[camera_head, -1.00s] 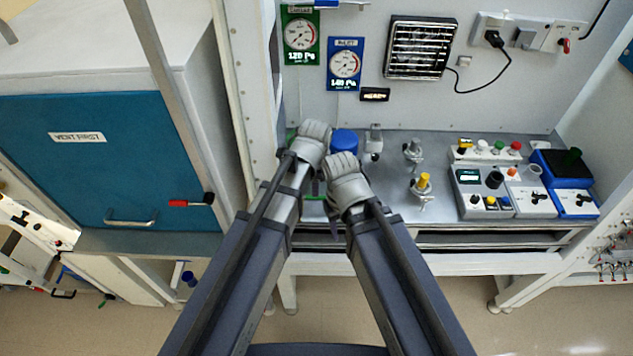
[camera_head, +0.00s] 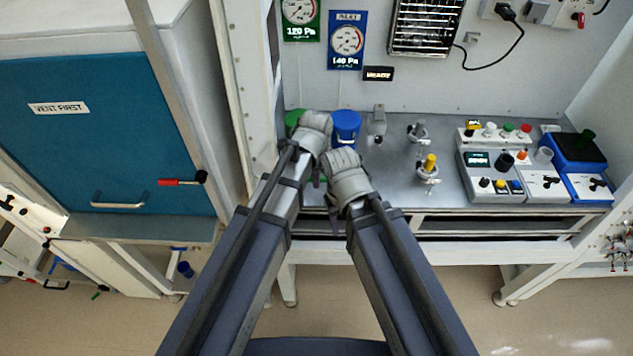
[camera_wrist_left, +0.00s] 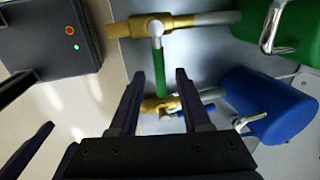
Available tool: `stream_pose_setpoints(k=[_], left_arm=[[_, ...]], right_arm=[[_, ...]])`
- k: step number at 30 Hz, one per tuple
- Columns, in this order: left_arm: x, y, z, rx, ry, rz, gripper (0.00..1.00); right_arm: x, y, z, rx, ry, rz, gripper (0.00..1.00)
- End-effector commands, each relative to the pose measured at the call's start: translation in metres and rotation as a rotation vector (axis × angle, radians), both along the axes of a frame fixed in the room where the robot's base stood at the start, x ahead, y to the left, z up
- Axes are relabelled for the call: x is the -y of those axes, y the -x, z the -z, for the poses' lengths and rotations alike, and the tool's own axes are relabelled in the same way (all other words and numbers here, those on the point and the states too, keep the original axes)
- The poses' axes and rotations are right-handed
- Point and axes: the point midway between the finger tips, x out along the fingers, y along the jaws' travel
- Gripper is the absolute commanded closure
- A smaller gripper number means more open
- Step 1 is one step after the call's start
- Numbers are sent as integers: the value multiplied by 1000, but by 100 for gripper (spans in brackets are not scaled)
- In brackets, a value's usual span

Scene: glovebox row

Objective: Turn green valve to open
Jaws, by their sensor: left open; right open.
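The green valve shows in the left wrist view as a green lever (camera_wrist_left: 159,58) on a brass body with a pale pivot. The lever points down the picture from the pivot. My left gripper (camera_wrist_left: 159,76) is open, with a finger on each side of the lever's lower part; I cannot tell whether either finger touches it. In the head view the left gripper's fingers are hidden by its own arm, and I cannot make out the valve there. My right gripper (camera_head: 333,222) is open, low beside the left arm near the bench front, and mostly hidden by its wrist.
A second brass valve (camera_wrist_left: 160,104) lies just below the green lever. A blue canister (camera_head: 346,125) and a green one (camera_head: 293,118) stand behind my left wrist.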

Motion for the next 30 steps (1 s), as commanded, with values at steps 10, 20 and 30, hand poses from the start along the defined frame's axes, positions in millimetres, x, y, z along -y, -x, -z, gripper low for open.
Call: stream_pose_setpoints(k=[10, 20, 30], left_arm=[[0, -2, 8, 0, 0, 0, 52], [0, -2, 8, 0, 0, 0, 85], [0, -2, 8, 0, 0, 0, 100]], right_arm=[[0, 0, 8, 0, 0, 1, 50], [0, 0, 8, 0, 0, 0, 50], [0, 0, 8, 0, 0, 0, 50]])
